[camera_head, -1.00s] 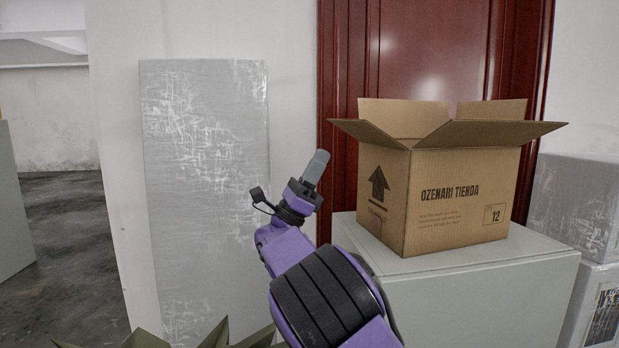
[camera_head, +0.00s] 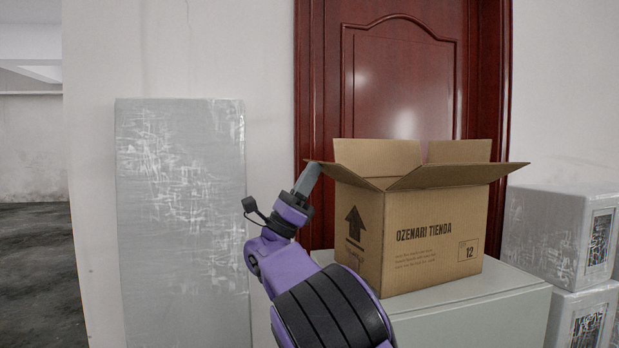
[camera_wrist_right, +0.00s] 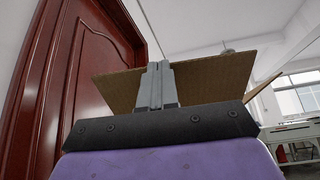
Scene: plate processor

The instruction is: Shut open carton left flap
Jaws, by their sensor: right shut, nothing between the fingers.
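The open cardboard carton (camera_head: 425,235) stands upright on a light grey block, its flaps spread open. Its left flap (camera_head: 343,173) sticks outward to the left, roughly level. My right gripper (camera_head: 311,170) is shut and empty, its fingertips at the outer end of the left flap; whether they touch it I cannot tell. In the right wrist view the shut fingers (camera_wrist_right: 157,72) stand in front of a brown cardboard flap (camera_wrist_right: 215,78), which spreads to both sides behind them. My left gripper is not in view.
The light grey block (camera_head: 480,312) carries the carton. A dark red door (camera_head: 400,85) is behind it. A tall plastic-wrapped panel (camera_head: 180,220) leans at the left wall. Wrapped boxes (camera_head: 565,235) are stacked at the right.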

